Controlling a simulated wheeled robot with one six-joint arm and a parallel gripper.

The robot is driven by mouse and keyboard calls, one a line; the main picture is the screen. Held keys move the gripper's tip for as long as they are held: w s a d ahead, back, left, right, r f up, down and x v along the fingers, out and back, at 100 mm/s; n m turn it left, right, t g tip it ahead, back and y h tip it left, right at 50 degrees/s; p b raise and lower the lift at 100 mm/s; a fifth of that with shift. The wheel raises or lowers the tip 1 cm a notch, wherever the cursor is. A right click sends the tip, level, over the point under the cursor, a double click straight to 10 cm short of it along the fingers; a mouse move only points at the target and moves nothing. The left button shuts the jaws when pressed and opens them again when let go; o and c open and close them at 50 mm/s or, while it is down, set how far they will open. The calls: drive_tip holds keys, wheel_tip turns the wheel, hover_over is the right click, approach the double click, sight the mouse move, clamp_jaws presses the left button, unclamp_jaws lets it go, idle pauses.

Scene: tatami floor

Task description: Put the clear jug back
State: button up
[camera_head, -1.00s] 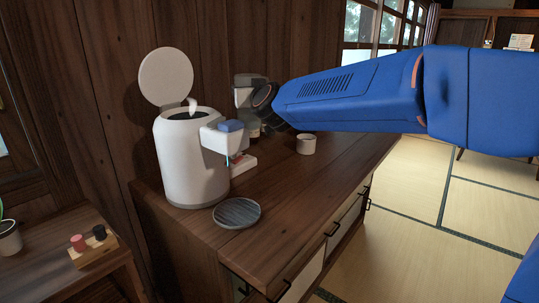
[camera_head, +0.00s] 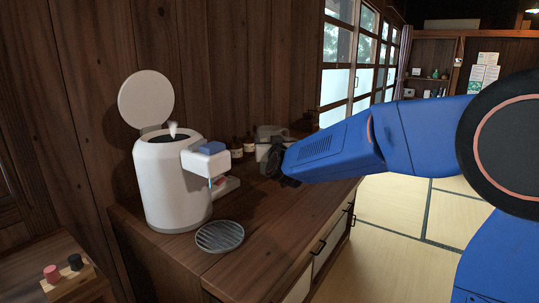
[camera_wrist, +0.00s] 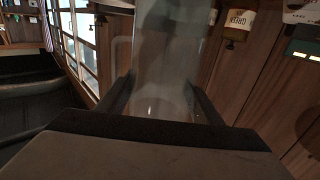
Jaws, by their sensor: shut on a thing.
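The clear jug (camera_wrist: 166,65) shows in the wrist view as a see-through, upright-looking vessel between the two dark fingers of my gripper (camera_wrist: 160,100). My gripper is shut on it. In the head view my gripper (camera_head: 277,166) is over the far part of the wooden counter (camera_head: 270,238), and I cannot make out the jug there. The jug's base is hard to see, so I cannot tell whether it touches anything.
A white dispenser (camera_head: 170,185) with a raised lid stands on the counter, steaming. A round grey grille (camera_head: 220,236) lies before it. Brown bottles (camera_head: 237,148) and a grey appliance (camera_head: 270,133) stand behind. A small block with pegs (camera_head: 66,280) is lower left.

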drive_tip(key=shift+f, duration=2.15)
drive_tip(key=o, duration=1.5)
drive_tip(key=shift+s, duration=0.15)
drive_tip(key=s, duration=0.4)
drive_tip(key=s+d, duration=0.1)
drive_tip(key=s, duration=0.6)
drive_tip(key=shift+s+d, duration=0.25)
drive_tip(key=shift+s, duration=0.05)
